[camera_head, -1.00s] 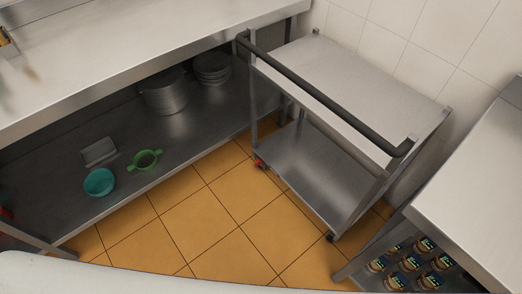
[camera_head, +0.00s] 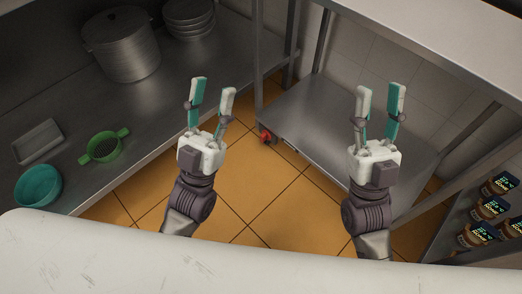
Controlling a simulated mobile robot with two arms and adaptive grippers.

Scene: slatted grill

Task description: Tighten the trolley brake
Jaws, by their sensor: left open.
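The trolley (camera_head: 310,115) stands right of centre, its steel lower shelf showing and its top partly cut off by the upper edge. A small red brake (camera_head: 265,136) sits low at the trolley's near left corner, by the floor. Its exact lever position is too small to tell. My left gripper (camera_head: 213,90) is open and empty, its fingers pointing up the picture, left of the red brake and apart from it in the picture. My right gripper (camera_head: 379,90) is open and empty, appearing in front of the trolley's lower shelf and hiding part of it.
A steel under-counter shelf (camera_head: 75,115) on the left holds a large pot (camera_head: 120,50), stacked plates (camera_head: 188,18), a green strainer (camera_head: 103,147), a teal bowl (camera_head: 38,186) and a metal tray (camera_head: 38,142). Jars (camera_head: 485,208) stand at lower right. Orange floor tiles (camera_head: 255,190) lie clear between.

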